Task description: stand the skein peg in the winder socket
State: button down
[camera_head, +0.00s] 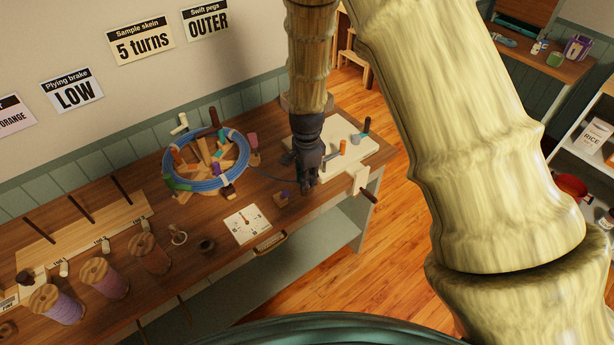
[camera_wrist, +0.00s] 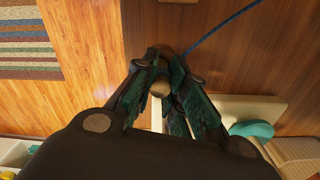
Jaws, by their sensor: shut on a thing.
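My gripper (camera_head: 309,182) points down over the right end of the workbench, beside a pale board (camera_head: 352,158). In the wrist view its fingers (camera_wrist: 162,88) are closed on a peg with a round tan end (camera_wrist: 160,89), which I take to be the skein peg. The rest of the peg is mostly hidden by the fingers. In the head view I cannot make out the peg in the gripper. On the pale board stand an orange upright piece (camera_head: 342,147) and a grey-blue piece with a dark top (camera_head: 361,135). I cannot tell where the winder socket is.
A swift with a ring of blue yarn (camera_head: 170,172) stands to the left, and a blue strand runs from it towards my gripper. A crank handle (camera_head: 368,195) sticks out at the bench's right edge.

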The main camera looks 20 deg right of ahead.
jog(key=shift+f, duration=0.5)
jog(key=c, duration=1.4)
grip_release()
jog(key=shift+o, duration=0.2)
jog(key=shift+r, duration=0.1)
notch_tip(320, 180, up, 12)
jog(key=shift+f, duration=0.1)
